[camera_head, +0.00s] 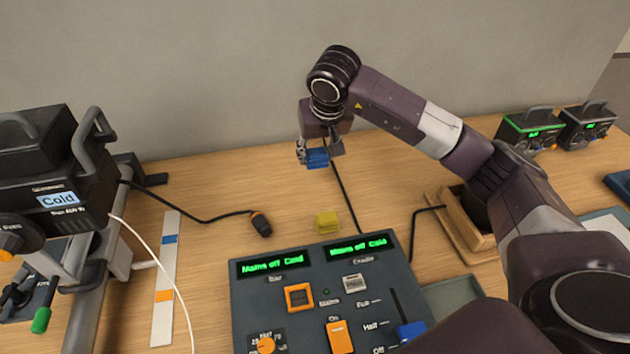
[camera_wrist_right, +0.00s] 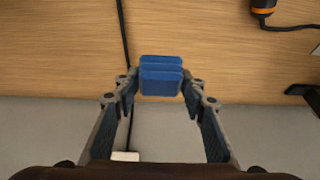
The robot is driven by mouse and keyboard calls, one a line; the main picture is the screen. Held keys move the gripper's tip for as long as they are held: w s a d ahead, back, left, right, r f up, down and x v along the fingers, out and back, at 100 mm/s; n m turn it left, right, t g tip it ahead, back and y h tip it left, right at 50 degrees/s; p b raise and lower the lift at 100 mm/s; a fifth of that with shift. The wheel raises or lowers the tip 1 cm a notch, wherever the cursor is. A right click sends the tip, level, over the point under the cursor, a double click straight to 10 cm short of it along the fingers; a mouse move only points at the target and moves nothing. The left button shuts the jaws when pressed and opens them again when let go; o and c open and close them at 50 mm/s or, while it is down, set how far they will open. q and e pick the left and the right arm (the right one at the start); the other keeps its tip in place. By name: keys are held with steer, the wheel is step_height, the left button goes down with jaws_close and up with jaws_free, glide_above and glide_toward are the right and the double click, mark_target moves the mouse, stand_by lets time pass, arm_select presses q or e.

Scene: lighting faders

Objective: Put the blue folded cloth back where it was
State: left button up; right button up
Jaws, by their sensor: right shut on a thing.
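The blue folded cloth (camera_head: 317,159) is held between the fingers of my right gripper (camera_head: 319,150), near the back of the table by the wall. In the right wrist view the cloth (camera_wrist_right: 160,76) shows as a small layered blue block between the two fingertips (camera_wrist_right: 159,88). The gripper is shut on it. Wood table top shows beyond the cloth in that view; I cannot tell the gap between cloth and table. My left gripper is not in view.
A yellow folded cloth (camera_head: 327,222) lies behind the control console (camera_head: 258,325). A black cable (camera_head: 345,190) runs under my right gripper. A dark plug (camera_head: 261,224), a white strip (camera_head: 163,315) and a lamp unit (camera_head: 62,170) are left. A wooden holder (camera_head: 462,235) is right.

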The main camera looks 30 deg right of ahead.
glide_above(315, 190)
steer(key=s, duration=0.1)
step_height(315, 190, down, 6)
steer(key=shift+s+a+r+p, duration=0.1)
steer(key=shift+s+p, duration=0.05)
steer(key=shift+p, duration=0.25)
steer(key=shift+f+p, duration=0.35)
steer(key=shift+f, duration=1.8)
steer(key=o, duration=0.6)
steer(key=shift+f, duration=0.1)
steer(key=o, duration=0.5)
